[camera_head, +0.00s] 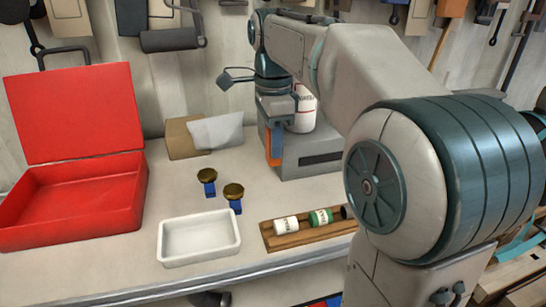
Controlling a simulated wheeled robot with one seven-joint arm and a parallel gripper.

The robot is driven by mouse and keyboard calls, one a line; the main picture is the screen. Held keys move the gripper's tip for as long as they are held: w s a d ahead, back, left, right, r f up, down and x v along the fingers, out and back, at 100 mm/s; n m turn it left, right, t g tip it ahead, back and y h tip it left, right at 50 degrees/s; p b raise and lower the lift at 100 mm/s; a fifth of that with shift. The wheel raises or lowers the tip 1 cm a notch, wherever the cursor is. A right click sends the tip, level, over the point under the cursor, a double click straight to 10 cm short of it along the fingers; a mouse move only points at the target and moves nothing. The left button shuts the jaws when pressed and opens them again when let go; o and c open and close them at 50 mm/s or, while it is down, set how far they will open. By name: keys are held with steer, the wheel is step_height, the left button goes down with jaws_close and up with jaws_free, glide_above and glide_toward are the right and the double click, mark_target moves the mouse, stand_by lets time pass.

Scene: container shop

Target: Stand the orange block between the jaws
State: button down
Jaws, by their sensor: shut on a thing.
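The orange block (274,158) is a narrow upright piece in front of the grey box, partly covered by dark parts of my gripper. My gripper (275,132) points down, shut on the orange block. The block's lower end is close to the table; I cannot tell whether it touches. Two small blue pieces with round brass-coloured tops, a left one (209,189) and a right one (235,206), stand to the left and nearer the front. They may be the jaws. A gap lies between them, and the block is outside it.
An open red box (70,235) stands at left. A white tray (199,260) is at the front; a wooden rack (284,241) with small cylinders is beside it. Packets (215,130) lie behind. A grey box (310,160) with a can (304,117) is by my gripper.

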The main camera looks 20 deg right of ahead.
step_height(320, 180, up, 11)
steer(key=shift+r+p, duration=0.15)
steer(key=shift+p, duration=0.5)
